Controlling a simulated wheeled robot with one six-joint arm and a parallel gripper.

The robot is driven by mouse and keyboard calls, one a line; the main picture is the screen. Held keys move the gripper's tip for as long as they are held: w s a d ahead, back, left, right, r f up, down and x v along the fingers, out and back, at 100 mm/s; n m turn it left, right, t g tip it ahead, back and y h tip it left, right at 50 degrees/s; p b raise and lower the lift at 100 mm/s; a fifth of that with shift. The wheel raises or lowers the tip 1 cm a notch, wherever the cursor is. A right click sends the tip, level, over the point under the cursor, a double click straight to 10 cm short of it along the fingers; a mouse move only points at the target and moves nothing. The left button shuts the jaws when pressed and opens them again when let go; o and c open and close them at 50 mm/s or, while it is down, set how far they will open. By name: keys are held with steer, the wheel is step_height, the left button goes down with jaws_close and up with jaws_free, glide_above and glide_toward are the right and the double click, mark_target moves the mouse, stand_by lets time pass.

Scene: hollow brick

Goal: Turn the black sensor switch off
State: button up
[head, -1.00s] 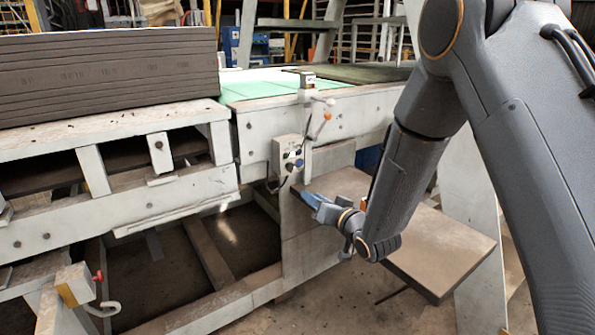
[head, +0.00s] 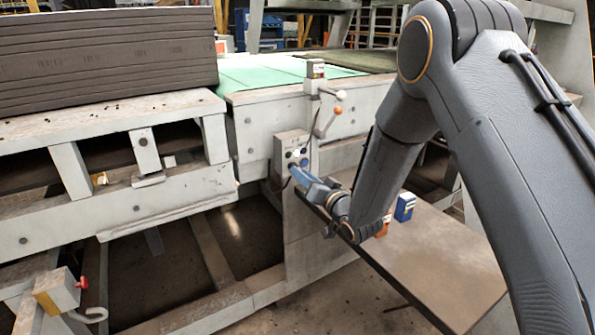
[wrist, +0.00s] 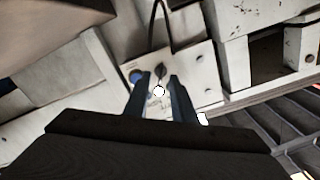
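A pale control box (head: 283,148) is fixed to the machine's frame, with small coloured knobs on its front. The same box (wrist: 196,62) shows in the wrist view. There, a small black switch (wrist: 160,71) sits between and just beyond my fingertips, with a white knob (wrist: 159,91) beside it and a blue knob (wrist: 135,75) left of the fingers. My gripper (head: 296,170) is at the lower front of the box in the head view. In the wrist view its two fingers (wrist: 162,78) are apart. I cannot tell whether they touch the switch, nor its setting.
A lever with an orange ball (head: 338,110) and a white-ball lever (head: 340,95) stand above the box. A brown shelf (head: 440,250) carries a blue box (head: 405,207). A box with a red button (head: 60,291) is at lower left. Dark cables hang by the control box.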

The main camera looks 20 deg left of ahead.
steer(key=shift+x, duration=1.35)
steer(key=shift+s+a, duration=0.1)
jaws_close()
steer(key=shift+n, duration=0.4)
steer(key=n+b, duration=0.4)
steer(key=n, duration=0.7)
